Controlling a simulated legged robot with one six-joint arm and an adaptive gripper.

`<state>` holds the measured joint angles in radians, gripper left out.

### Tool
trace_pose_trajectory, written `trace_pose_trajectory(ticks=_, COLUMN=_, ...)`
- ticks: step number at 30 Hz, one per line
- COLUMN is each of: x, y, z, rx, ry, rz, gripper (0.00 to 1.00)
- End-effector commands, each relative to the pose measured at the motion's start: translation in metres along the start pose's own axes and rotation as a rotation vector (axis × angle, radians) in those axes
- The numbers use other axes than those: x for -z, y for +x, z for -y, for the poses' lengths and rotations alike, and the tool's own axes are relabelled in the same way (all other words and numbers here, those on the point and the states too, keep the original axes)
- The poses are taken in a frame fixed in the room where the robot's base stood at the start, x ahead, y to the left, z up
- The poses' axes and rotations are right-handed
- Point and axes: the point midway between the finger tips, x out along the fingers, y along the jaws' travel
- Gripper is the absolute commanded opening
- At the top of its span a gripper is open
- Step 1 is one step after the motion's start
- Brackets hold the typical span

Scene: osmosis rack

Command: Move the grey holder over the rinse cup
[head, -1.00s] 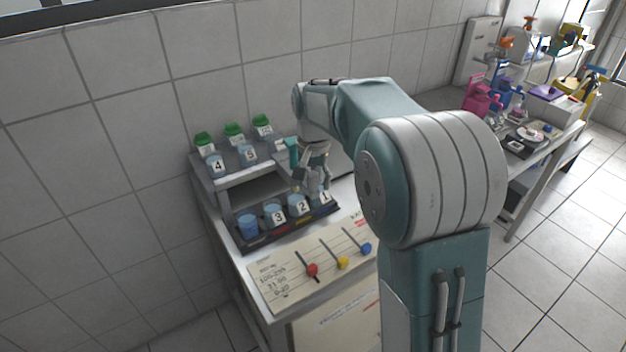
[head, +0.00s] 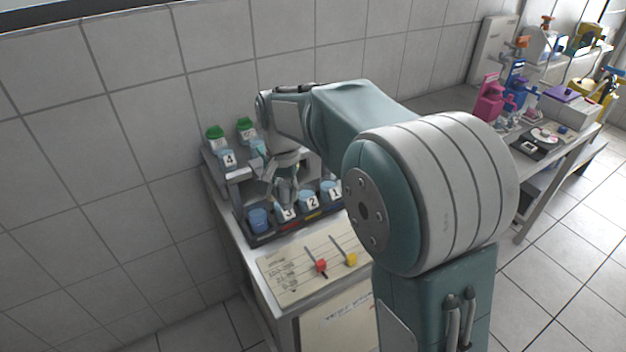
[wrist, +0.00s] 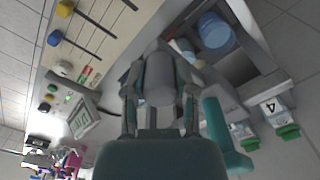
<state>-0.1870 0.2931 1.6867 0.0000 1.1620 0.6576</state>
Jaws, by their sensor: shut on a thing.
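The grey holder (wrist: 158,80) shows in the wrist view as a rounded grey body between my fingers. My gripper (wrist: 155,98) is shut on it. In the head view my gripper (head: 284,186) is over the tray, at cup 3 (head: 287,213), and partly hides that cup. The blue cup without a number, likely the rinse cup (head: 258,219), stands at the tray's left end. It also shows in the wrist view (wrist: 215,32), up and to the right of the holder and apart from it. The holder's lower end is hard to make out in the head view.
Cup 2 (head: 311,201) and cup 1 (head: 334,191) stand to the right in the dark tray (head: 268,238). Green-capped bottles, one by label 4 (head: 228,159), stand on the raised shelf behind. A slider panel (head: 300,268) lies in front. The tiled wall is close behind.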

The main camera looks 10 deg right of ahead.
Motion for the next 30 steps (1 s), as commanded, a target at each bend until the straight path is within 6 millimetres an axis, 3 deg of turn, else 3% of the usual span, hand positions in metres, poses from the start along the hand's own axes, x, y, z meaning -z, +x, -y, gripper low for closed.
trace_pose_trajectory(ticks=6, x=-0.030, y=0.001, z=0.031, rx=0.001, ry=-0.003, rz=0.000, gripper=0.00)
trace_pose_trajectory(ticks=18, x=-0.036, y=0.002, z=0.036, rx=0.001, ry=0.000, rz=0.003, gripper=0.00)
trace_pose_trajectory(ticks=19, x=-0.036, y=0.002, z=0.036, rx=0.000, ry=0.000, rz=0.003, gripper=0.49)
trace_pose_trajectory(ticks=21, x=-0.036, y=0.002, z=0.036, rx=0.000, ry=0.000, rz=0.003, gripper=0.70)
trace_pose_trajectory(ticks=30, x=-0.035, y=0.000, z=0.034, rx=0.001, ry=0.001, rz=0.001, gripper=0.70)
